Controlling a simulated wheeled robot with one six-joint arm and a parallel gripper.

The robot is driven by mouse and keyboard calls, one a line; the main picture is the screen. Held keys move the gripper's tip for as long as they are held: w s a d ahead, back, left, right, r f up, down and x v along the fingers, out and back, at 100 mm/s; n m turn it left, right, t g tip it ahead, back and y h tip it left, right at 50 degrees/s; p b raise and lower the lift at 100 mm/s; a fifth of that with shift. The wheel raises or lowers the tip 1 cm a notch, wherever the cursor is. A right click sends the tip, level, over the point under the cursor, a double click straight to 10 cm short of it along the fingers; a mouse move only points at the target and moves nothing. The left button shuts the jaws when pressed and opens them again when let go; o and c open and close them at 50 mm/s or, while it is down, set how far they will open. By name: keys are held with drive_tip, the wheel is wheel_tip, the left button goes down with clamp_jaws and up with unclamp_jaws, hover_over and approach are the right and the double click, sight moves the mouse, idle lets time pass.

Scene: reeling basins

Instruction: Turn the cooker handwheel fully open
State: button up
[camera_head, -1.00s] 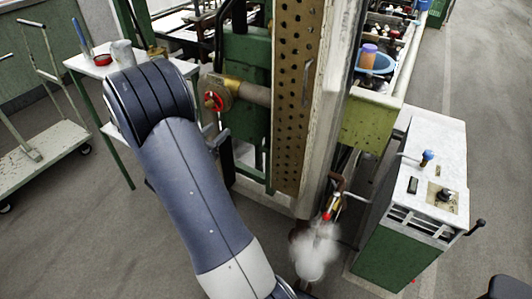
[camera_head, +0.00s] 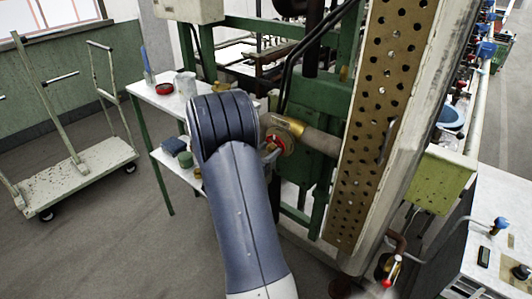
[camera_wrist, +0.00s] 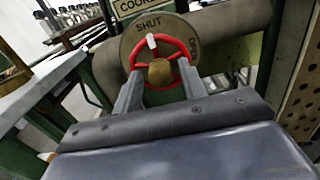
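The red cooker handwheel (camera_wrist: 182,43) is in the upper middle of the wrist view, in front of a round plate (camera_wrist: 133,40) marked SHUT at the top and OPEN on the right. A white mark on the wheel points up near SHUT. A brass-coloured hub (camera_wrist: 160,73) sits at its centre. My gripper (camera_wrist: 160,68) has its two fingers apart, at the lower left and lower right of the wheel, with the hub between them. I cannot tell whether they touch the rim. In the head view the wheel (camera_head: 272,144) is partly hidden by my arm.
A perforated panel (camera_head: 375,120) stands right of the valve. A thick pipe (camera_head: 322,142) runs from the valve towards it. A white table (camera_head: 160,98) with small items is at left, and a trolley (camera_head: 75,172) stands beyond it. Floor between them is clear.

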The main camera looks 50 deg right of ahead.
drive_tip(key=c, duration=0.8)
drive_tip(key=n+p, duration=0.2)
drive_tip(key=p, duration=0.1)
drive_tip(key=shift+r, duration=0.35)
drive_tip(key=shift+c, duration=0.2)
drive_tip(key=n+p, duration=0.3)
drive_tip(key=n, duration=0.1)
drive_tip(key=shift+p, duration=0.4)
drive_tip(key=n+p, duration=0.3)
drive_tip(key=n, duration=0.1)
drive_tip(key=shift+f, duration=0.1)
drive_tip(key=n+p, duration=0.3)
drive_tip(key=n, duration=0.2)
drive_tip(key=shift+p, duration=0.3)
drive_tip(key=n+p, duration=0.3)
drive_tip(key=n, duration=0.4)
drive_tip(key=shift+f+p, duration=0.1)
drive_tip(key=shift+p, duration=0.3)
drive_tip(key=n+p, duration=0.1)
drive_tip(key=n, duration=0.3)
drive_tip(key=shift+n+p, duration=0.4)
drive_tip(key=shift+f+n, duration=0.2)
drive_tip(key=shift+n, duration=0.8)
